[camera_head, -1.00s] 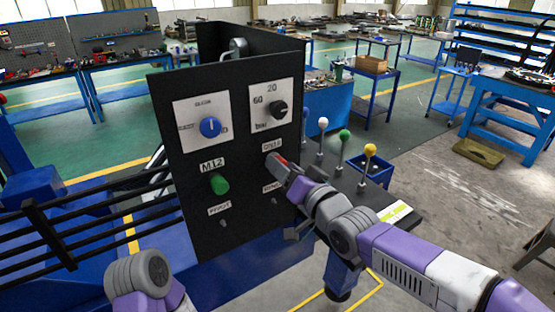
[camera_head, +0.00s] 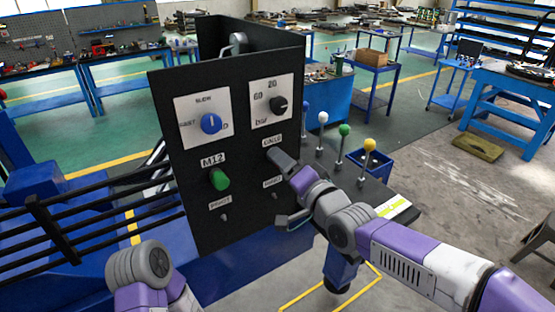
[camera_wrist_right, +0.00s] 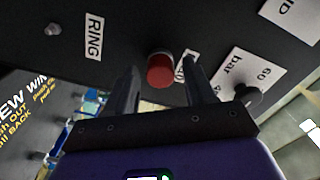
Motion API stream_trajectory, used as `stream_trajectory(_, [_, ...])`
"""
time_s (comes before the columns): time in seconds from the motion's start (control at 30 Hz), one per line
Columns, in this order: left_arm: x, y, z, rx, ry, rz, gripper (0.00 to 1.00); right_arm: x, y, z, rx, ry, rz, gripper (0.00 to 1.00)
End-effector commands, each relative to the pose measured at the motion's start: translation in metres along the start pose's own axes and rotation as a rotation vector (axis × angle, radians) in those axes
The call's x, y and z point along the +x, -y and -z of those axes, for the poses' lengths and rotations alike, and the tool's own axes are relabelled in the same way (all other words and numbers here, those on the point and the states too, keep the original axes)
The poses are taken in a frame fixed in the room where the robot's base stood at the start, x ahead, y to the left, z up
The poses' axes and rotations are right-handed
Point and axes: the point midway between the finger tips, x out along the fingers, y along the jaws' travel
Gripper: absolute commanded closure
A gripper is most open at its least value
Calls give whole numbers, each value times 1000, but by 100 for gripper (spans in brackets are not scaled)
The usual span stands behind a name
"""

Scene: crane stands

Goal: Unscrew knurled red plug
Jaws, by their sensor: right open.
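The knurled red plug (camera_wrist_right: 160,70) sits on the black panel (camera_head: 250,215), in the wrist view between my right gripper's two fingers. My right gripper (camera_head: 276,188) is open in front of the panel's right side, one finger above the other in the head view. In the wrist view the open right gripper (camera_wrist_right: 161,64) has a finger on each side of the plug, with gaps showing and no contact that I can see. In the head view the plug is hidden behind the upper finger. My left gripper is out of view; only part of my left arm shows at bottom left.
The panel also carries a blue knob (camera_head: 211,124), a black knob (camera_head: 279,104) and a green plug (camera_head: 219,180). Levers with white (camera_head: 323,118), green (camera_head: 344,130) and yellow (camera_head: 369,145) balls stand right of it. Black railings (camera_head: 90,215) are at left.

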Motion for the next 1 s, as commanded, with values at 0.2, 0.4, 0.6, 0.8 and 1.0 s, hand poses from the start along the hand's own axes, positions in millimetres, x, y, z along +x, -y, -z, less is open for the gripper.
stream_trajectory(0.2, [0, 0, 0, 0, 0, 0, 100, 0, 1, 0, -1, 0, 1, 63])
stream_trajectory(0.4, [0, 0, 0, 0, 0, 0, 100, 0, 1, 0, -1, -1, 1, 94])
stream_trajectory(0.6, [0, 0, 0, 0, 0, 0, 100, 0, 1, 1, -1, -1, 2, 100])
stream_trajectory(0.8, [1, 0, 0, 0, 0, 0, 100, -1, 1, 1, -2, -2, 3, 100])
stream_trajectory(1.0, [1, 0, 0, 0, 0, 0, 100, -3, 2, 1, -4, -2, 3, 100])
